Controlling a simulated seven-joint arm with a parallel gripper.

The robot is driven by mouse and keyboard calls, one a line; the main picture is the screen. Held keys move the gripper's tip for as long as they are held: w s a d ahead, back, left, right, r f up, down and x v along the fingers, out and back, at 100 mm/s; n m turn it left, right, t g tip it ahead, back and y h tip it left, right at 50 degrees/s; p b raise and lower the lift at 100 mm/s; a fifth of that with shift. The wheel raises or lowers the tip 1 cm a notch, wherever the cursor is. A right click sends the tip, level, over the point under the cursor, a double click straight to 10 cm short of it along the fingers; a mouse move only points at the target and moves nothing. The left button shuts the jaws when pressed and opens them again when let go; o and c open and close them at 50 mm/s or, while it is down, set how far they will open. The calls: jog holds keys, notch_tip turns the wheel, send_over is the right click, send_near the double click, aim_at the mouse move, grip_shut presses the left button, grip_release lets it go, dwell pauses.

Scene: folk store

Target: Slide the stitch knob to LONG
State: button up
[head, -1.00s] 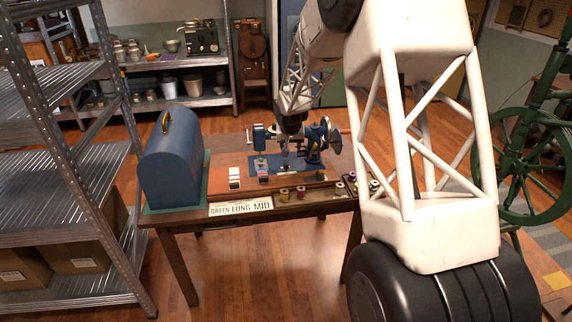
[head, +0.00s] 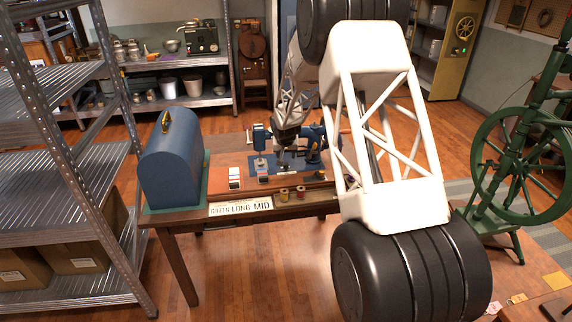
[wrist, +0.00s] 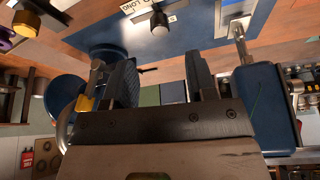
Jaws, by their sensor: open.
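The blue sewing machine (head: 311,158) stands on a wooden base on the table, partly hidden by my arm. In the wrist view a dark round knob (wrist: 160,24) with a pale edge stands on the blue plate (wrist: 190,40). A white label (wrist: 138,7) reading LONG, upside down, lies beside it. My gripper (wrist: 160,78) is open, its two dark fingers apart with nothing held between them. The knob shows beyond the fingertips, apart from them. In the head view my gripper (head: 283,152) is at the machine, and its fingertips are too small to make out.
A card (head: 240,208) reading GREEN LONG MID lies at the table's front edge. A blue domed case (head: 171,165) stands at the left. Thread spools (head: 283,194) lie in a front tray. A metal shelf (head: 70,190) is at the left, a green spinning wheel (head: 530,165) at the right.

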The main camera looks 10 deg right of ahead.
aim_at(286, 164)
jog(key=shift+f, duration=0.1)
jog(key=shift+x, duration=3.8)
jog(key=shift+c, duration=0.5)
grip_shut()
